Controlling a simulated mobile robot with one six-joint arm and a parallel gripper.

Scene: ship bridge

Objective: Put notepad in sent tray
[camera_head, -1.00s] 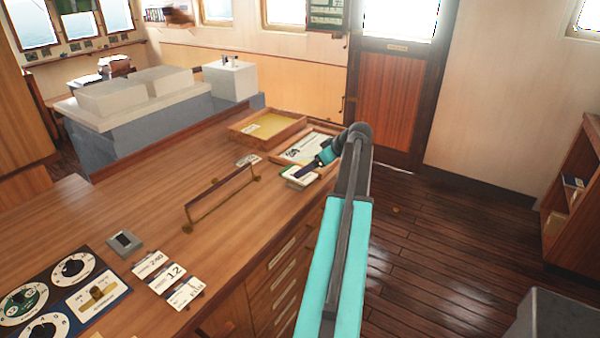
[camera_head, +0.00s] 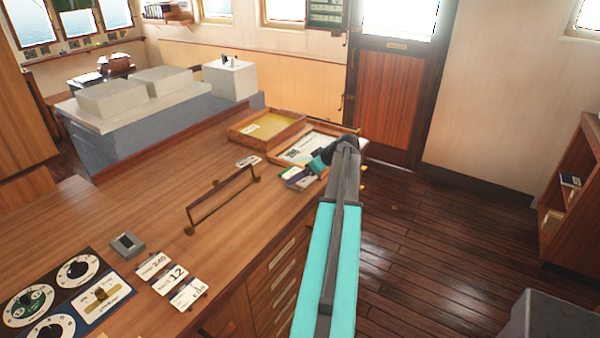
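Two shallow wooden trays stand side by side at the far end of the wooden counter. The left tray (camera_head: 247,138) has a yellow-green bottom with a pale label or slip in it. The right tray (camera_head: 276,160) holds a white sheet with dark print. I cannot read which one is marked sent. A small pale pad-like item (camera_head: 291,173), possibly the notepad, lies at the near edge of the right tray. My gripper (camera_head: 303,180) is at this item, small and dark, partly hidden by my arm. I cannot tell whether its fingers are open or closed on the item.
A small card (camera_head: 249,161) lies before the left tray. A raised brown rail (camera_head: 222,199) stands mid-counter. Several number cards (camera_head: 171,278), a small grey box (camera_head: 126,244) and a dial panel (camera_head: 66,297) are nearer.

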